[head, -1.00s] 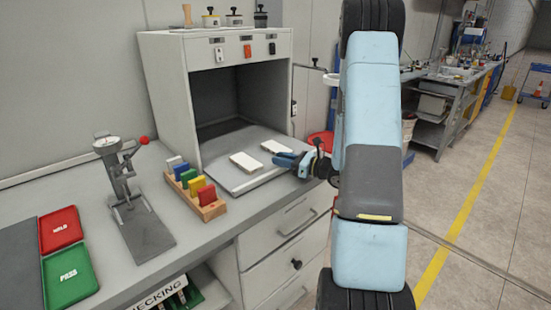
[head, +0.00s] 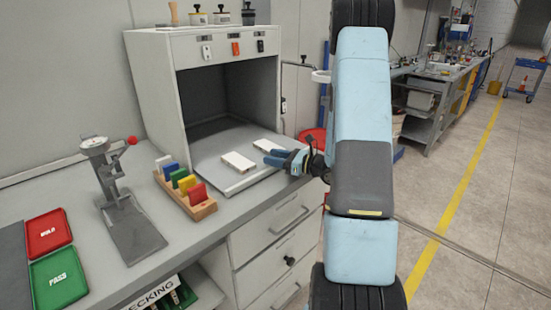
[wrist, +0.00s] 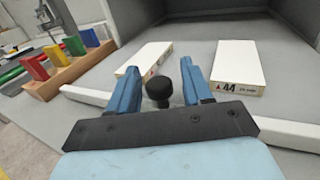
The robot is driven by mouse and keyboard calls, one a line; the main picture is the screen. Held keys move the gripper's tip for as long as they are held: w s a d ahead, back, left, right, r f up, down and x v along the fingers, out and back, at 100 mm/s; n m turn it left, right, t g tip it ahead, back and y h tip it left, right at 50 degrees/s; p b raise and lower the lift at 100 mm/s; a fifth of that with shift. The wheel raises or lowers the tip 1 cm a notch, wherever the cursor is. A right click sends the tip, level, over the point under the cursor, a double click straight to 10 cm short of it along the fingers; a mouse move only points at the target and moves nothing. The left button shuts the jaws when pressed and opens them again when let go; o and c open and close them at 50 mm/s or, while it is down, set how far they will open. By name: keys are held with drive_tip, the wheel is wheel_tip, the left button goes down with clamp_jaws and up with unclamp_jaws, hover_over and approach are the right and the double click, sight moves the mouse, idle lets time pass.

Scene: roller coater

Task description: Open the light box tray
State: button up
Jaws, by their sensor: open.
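The light box (head: 150,90) is a pale cabinet with a dark open chamber, standing on the bench. Its tray (head: 222,172) sticks out at the front with two white sample blocks on it, one at the left (head: 238,162) and one at the right (head: 268,146). In the wrist view a round black knob (wrist: 158,93) stands at the tray's front edge (wrist: 285,134). My gripper (head: 270,157) is open at the right front of the tray. In the wrist view its blue fingers (wrist: 168,78) lie on either side of the knob, with gaps visible. Whether they touch it is unclear.
A wooden rack with coloured blocks (head: 185,192) stands left of the tray. A gauge stand (head: 125,215) and red (head: 48,232) and green (head: 60,277) trays lie further left. Drawers (head: 275,240) are below the bench. Open floor (head: 470,220) lies to the right.

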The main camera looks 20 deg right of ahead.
drive_tip(key=v, duration=1.3)
drive_tip(key=shift+s+d, duration=0.2)
drive_tip(key=shift+d, duration=0.1)
drive_tip(key=s+a+r+n+g, duration=0.3)
drive_tip(key=a+r+n+g, duration=0.1)
drive_tip(key=a+n, duration=0.15)
drive_tip(key=s+a+r+n+g+h, duration=0.1)
drive_tip(key=s+a+r+n+g, duration=0.25)
drive_tip(key=a, duration=0.35)
drive_tip(key=s+a+r+n+g, duration=0.2)
drive_tip(key=a+r+n+g, duration=0.15)
drive_tip(key=a+n, duration=0.2)
drive_tip(key=s+a+r+n+t+h, duration=0.3)
drive_tip(key=s+r+n+h, duration=0.7)
drive_tip(key=s+n+h, duration=0.1)
drive_tip(key=shift+s+r+n, duration=0.25)
drive_tip(key=shift+s+n, duration=0.45)
drive_tip(key=shift+n, duration=0.25)
